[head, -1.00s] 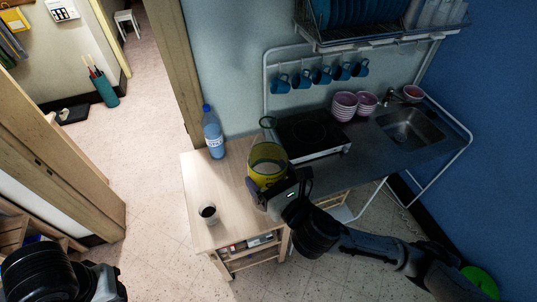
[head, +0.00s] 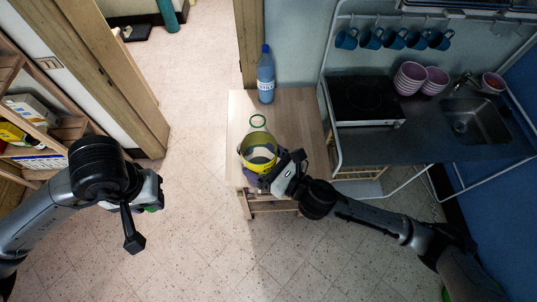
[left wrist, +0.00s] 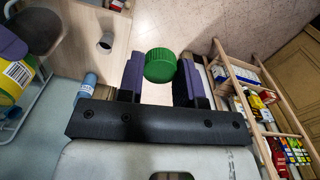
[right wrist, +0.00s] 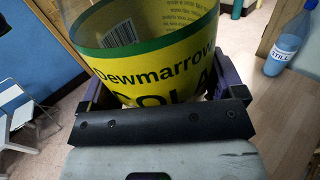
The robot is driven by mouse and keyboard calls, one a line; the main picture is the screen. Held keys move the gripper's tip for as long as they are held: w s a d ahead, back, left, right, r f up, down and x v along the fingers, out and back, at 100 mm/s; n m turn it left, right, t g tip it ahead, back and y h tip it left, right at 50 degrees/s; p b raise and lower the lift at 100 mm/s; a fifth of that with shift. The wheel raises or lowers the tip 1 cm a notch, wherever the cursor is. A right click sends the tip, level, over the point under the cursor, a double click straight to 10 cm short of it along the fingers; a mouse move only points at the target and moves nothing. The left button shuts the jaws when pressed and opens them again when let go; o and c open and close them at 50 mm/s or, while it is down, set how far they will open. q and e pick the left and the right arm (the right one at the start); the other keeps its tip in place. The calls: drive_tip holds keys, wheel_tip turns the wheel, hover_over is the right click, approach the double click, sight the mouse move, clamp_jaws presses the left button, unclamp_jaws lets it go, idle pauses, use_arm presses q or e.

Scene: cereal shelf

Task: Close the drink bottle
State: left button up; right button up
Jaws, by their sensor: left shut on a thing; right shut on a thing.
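The drink bottle (head: 258,155) is clear, with a yellow label and a green ring at its uncapped neck. My right gripper (head: 268,180) is shut on its body, over the front part of the small wooden table. In the right wrist view, the yellow label (right wrist: 160,75) fills the space between the fingers; the neck is out of that view. A round green cap (left wrist: 160,66) sits between the fingers of my left gripper (left wrist: 160,80), which is shut on it. In the head view, my left gripper (head: 150,198) is well left of the bottle, over the floor.
A blue water bottle (head: 266,78) stands at the back of the wooden table (head: 240,108). The hob and sink counter is to the right. A stocked shelf (head: 62,135) is at the left. Open floor lies between my arms.

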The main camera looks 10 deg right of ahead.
idle(0.3)
use_arm(q)
drive_tip(key=shift+w+r, duration=0.15)
drive_tip(key=shift+r, duration=0.2)
drive_tip(key=w+d+r+m, duration=0.3)
drive_tip(key=w+d+r, duration=0.1)
drive_tip(key=d+r, duration=1.15)
use_arm(e)
drive_tip(key=shift+r, duration=0.1)
use_arm(q)
drive_tip(key=w+d+r, duration=0.1)
drive_tip(key=d, duration=0.2)
drive_tip(key=w+d+m, duration=0.1)
drive_tip(key=w+d, duration=0.1)
drive_tip(key=d, duration=0.1)
drive_tip(key=w+d+r+m, duration=0.1)
drive_tip(key=d, duration=0.2)
drive_tip(key=shift+w+d+r, duration=0.15)
drive_tip(key=shift+r, duration=0.15)
drive_tip(key=shift+w+m, duration=0.25)
drive_tip(key=shift+m, duration=0.15)
drive_tip(key=shift+s+m, duration=0.2)
drive_tip(key=shift+m, duration=1)
